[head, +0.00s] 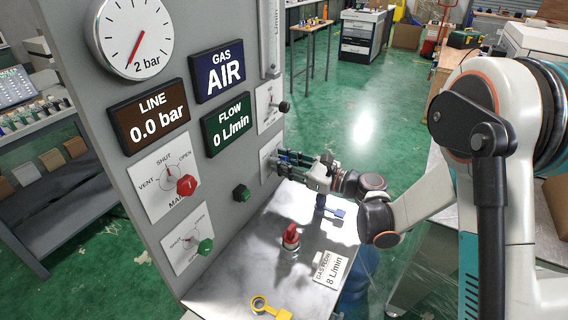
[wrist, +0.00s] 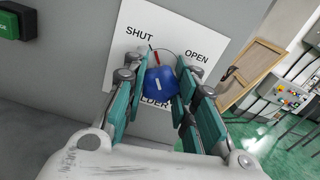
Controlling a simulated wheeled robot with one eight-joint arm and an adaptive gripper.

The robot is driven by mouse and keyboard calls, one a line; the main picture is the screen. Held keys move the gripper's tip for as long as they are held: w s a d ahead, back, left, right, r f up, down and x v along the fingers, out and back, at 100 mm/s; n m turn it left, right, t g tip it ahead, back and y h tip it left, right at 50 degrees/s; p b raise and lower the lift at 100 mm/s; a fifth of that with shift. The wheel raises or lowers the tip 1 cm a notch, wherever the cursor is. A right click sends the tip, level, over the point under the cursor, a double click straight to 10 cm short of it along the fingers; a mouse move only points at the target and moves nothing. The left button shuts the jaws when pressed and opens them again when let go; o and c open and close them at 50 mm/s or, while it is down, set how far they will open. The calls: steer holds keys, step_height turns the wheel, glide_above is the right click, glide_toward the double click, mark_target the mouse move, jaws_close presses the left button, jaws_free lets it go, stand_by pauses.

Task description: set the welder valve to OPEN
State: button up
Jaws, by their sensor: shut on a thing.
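The welder valve is a blue knob (wrist: 160,86) on a white plate (wrist: 128,45) marked SHUT at upper left and OPEN at upper right. A red pointer (wrist: 152,54) shows above the knob and leans toward SHUT. My gripper (wrist: 163,82) has its teal-padded fingers on either side of the knob and is shut on it. In the head view my gripper (head: 280,158) reaches the panel's right edge from the right. There the plate (head: 266,158) is partly seen and the knob is hidden by the fingers.
The grey panel (head: 228,165) also carries a red MAIN knob (head: 186,185), a green knob (head: 205,246) and displays reading LINE 0.0 bar (head: 149,116), GAS AIR (head: 218,76) and FLOW 0 L/min (head: 227,130). The metal shelf (head: 225,285) below holds a red-topped part (head: 291,237) and a yellow tag (head: 268,307).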

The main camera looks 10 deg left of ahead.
steer(key=m+b, duration=0.1)
steer(key=m, duration=0.3)
steer(key=shift+f+m, duration=0.1)
steer(key=shift+m, duration=0.2)
steer(key=m+b, duration=0.1)
steer(key=m, duration=0.2)
steer(key=shift+m, duration=0.3)
steer(key=m+b, duration=0.1)
steer(key=m, duration=0.3)
steer(key=shift+m, duration=1.8)
steer(key=o, duration=1.1)
steer(key=shift+d, duration=0.1)
steer(key=v, duration=1.1)
steer(key=shift+s+d, duration=0.15)
steer(key=shift+d, duration=0.2)
